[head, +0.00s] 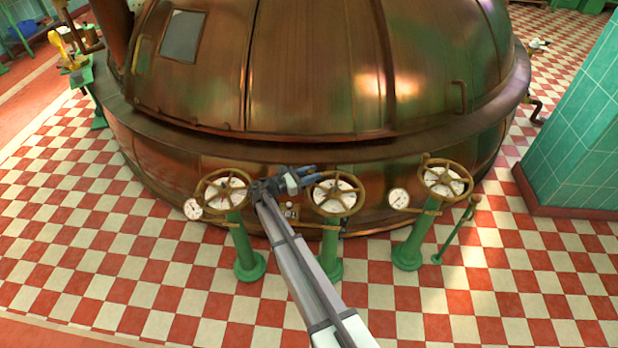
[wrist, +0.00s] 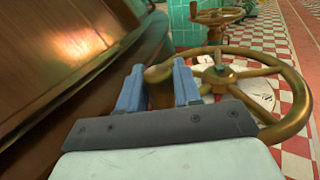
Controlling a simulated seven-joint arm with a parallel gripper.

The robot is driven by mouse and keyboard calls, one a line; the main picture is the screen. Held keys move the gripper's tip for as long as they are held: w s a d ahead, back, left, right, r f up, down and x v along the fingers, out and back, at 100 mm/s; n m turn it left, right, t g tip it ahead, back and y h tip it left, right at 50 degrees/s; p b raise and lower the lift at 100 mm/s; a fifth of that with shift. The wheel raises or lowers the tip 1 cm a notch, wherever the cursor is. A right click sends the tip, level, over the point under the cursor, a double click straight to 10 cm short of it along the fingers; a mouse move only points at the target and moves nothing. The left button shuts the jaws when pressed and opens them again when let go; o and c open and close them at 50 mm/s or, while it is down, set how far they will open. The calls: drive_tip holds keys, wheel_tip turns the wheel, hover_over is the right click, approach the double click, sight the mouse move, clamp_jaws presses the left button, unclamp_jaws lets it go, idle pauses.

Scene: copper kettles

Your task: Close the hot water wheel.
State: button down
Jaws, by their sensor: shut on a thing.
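Three brass handwheels stand on green posts before the copper kettle: a left wheel (head: 225,175), a middle wheel (head: 360,190) and a right wheel (head: 445,162). Which one is for hot water cannot be read. My gripper (head: 315,176) reaches in from the left to the far left part of the middle wheel's rim. In the wrist view the blue fingers (wrist: 158,80) are shut around a brass handle (wrist: 159,92) at the edge of the middle wheel (wrist: 290,92). The handle's lower part is hidden behind my gripper. The right wheel (wrist: 216,15) shows beyond.
The copper kettle (head: 320,90) rises close behind the wheels. Round gauges stand beside the left wheel (head: 193,209) and right wheel (head: 398,198). A green lever (head: 457,230) is at the right. A tiled pillar (head: 580,130) stands farther right. The checkered floor in front is clear.

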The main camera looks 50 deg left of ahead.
drive_tip(key=shift+w+a, duration=0.25)
drive_tip(key=shift+w, duration=0.35)
drive_tip(key=shift+w+a, duration=0.2)
drive_tip(key=shift+w, duration=0.4)
drive_tip(key=c, duration=0.9)
unclamp_jaws()
drive_tip(key=shift+s, duration=0.1)
drive_tip(key=v, duration=1.3)
drive_tip(key=shift+s, duration=0.3)
drive_tip(key=shift+w, duration=0.1)
